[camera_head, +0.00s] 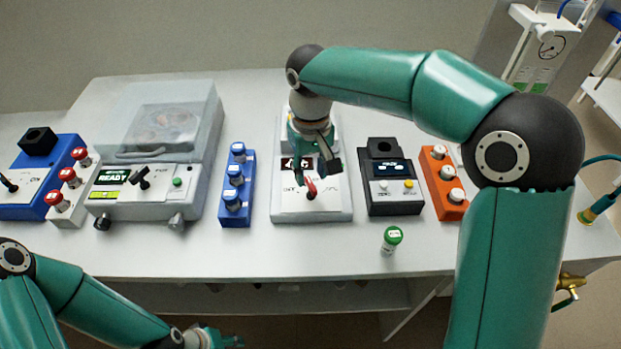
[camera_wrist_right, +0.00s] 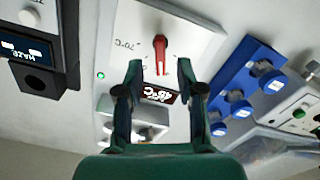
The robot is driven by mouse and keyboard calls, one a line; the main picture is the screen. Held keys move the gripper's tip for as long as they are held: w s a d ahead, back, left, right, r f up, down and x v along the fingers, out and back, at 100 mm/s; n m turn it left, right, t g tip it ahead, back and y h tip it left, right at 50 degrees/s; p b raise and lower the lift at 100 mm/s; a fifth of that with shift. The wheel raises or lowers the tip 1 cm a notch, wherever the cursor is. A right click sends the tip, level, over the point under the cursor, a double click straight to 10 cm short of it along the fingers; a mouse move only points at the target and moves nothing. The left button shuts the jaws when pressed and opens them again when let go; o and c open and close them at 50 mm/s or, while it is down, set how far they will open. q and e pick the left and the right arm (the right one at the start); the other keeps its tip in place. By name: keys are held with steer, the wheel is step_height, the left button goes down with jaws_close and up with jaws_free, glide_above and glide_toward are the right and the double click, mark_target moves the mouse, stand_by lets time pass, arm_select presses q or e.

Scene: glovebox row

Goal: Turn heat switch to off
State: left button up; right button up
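The heat switch is a red lever (camera_head: 311,190) on the white heater unit (camera_head: 283,207) in the middle of the bench. In the right wrist view the red lever (camera_wrist_right: 160,55) stands just beyond the fingertips, with a "70°C" label to its left and a dark display (camera_wrist_right: 160,94) nearer the palm. My right gripper (camera_head: 318,170) is above the unit; in its wrist view the two fingers (camera_wrist_right: 159,68) are apart, with nothing held. I cannot tell whether they touch the lever. My left gripper (camera_head: 218,338) shows only partly at the bottom edge, away from the unit.
A blue vial rack (camera_head: 236,193) stands left of the heater, and a dark device (camera_head: 393,200) and an orange rack (camera_head: 446,190) stand right. A centrifuge (camera_head: 150,190) is further left. A green-capped vial (camera_head: 391,238) stands in front. The bench front is otherwise clear.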

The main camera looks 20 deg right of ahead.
mark_target(311, 186)
steer(key=shift+f, duration=1.5)
jaws_close()
